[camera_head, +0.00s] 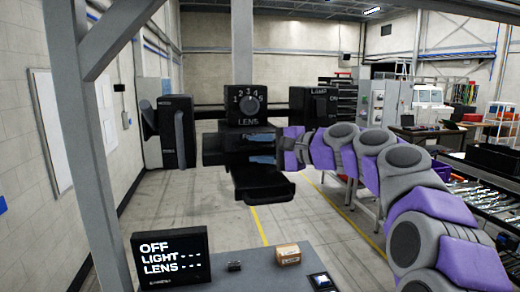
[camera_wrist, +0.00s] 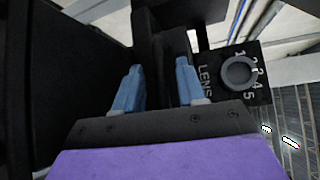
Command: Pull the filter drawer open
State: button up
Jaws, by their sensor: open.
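A black fixture hangs from the frame, with a dark filter housing (camera_head: 222,148) below the lens dial (camera_head: 248,105). A black tray-like part (camera_head: 262,188), which looks like the filter drawer, juts out below the housing towards the camera. My gripper (camera_head: 264,148) reaches in from the right at the housing front, its blue fingers one above the other. In the wrist view, my gripper (camera_wrist: 157,85) is open, fingers apart, with dark fixture surfaces between and beyond them. The lens dial (camera_wrist: 238,72) is right of the fingers. I cannot tell whether the fingers touch anything.
A black mode box (camera_head: 175,130) hangs on the left and a lamp box (camera_head: 318,105) on the right. A grey upright (camera_head: 85,170) stands at left.

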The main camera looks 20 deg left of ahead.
grip_shut()
jog(key=shift+f, duration=0.1)
dwell(0.3)
jog(key=shift+s, duration=0.15)
jog(key=s+d+b, duration=0.2)
jog(key=s+d, duration=0.7)
jog(key=s, duration=0.5)
jog(key=shift+s, duration=0.4)
jog(key=shift+c, duration=1.4)
grip_release()
jog(key=shift+o, duration=1.4)
jog(key=shift+w, duration=0.2)
jog(key=shift+s, duration=0.1)
